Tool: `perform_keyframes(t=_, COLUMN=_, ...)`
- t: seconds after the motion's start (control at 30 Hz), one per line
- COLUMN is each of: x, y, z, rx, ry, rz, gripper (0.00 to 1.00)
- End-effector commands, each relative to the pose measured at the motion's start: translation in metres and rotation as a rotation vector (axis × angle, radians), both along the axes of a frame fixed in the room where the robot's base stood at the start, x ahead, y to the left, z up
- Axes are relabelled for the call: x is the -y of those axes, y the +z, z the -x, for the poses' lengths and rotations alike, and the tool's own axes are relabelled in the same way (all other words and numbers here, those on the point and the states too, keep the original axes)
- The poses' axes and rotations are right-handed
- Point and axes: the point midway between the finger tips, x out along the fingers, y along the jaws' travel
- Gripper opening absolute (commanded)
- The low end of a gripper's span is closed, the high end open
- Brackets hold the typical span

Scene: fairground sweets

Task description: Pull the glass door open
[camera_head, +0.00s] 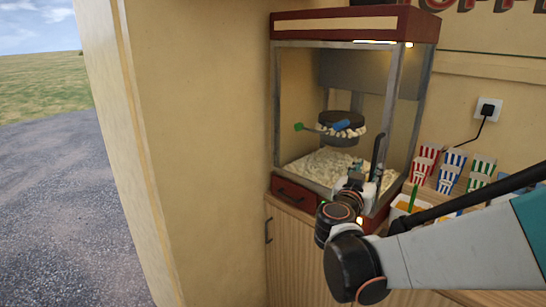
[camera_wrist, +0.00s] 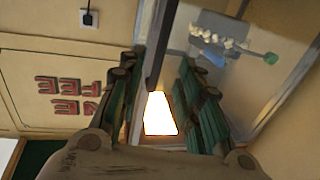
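The popcorn machine (camera_head: 354,25) has a dark red top, grey metal posts and a glass front. Its glass door (camera_head: 310,100) appears closed. The door's dark bar handle (camera_head: 377,150) stands upright on the right side of the front. My gripper (camera_head: 362,172) is in front of the handle's lower part. In the wrist view, my gripper (camera_wrist: 158,105) is open, with green-grey fingers well apart. The dark handle (camera_wrist: 158,45) runs down between them from the top of the picture. I cannot tell whether either finger touches it.
A kettle (camera_head: 342,128) hangs inside above loose popcorn (camera_head: 325,165). Striped popcorn boxes (camera_head: 452,167) and a wall socket (camera_head: 488,109) are at right. A wall (camera_head: 195,150) closes off the left.

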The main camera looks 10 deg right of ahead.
Motion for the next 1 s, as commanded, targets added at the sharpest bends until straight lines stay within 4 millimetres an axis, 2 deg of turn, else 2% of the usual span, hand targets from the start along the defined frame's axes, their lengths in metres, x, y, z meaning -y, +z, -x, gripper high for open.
perform_keyframes(t=0.2, x=0.030, y=-0.002, z=-0.034, rx=-0.001, ry=-0.002, rz=-0.001, gripper=0.32)
perform_keyframes(t=0.4, x=0.049, y=-0.001, z=-0.056, rx=-0.001, ry=-0.001, rz=-0.001, gripper=0.32)
perform_keyframes(t=0.6, x=0.057, y=-0.001, z=-0.067, rx=-0.001, ry=0.001, rz=0.000, gripper=0.32)
perform_keyframes(t=0.9, x=0.058, y=0.000, z=-0.067, rx=-0.001, ry=0.001, rz=0.000, gripper=0.32)
perform_keyframes(t=1.0, x=0.058, y=0.000, z=-0.067, rx=-0.001, ry=0.001, rz=0.000, gripper=0.10)
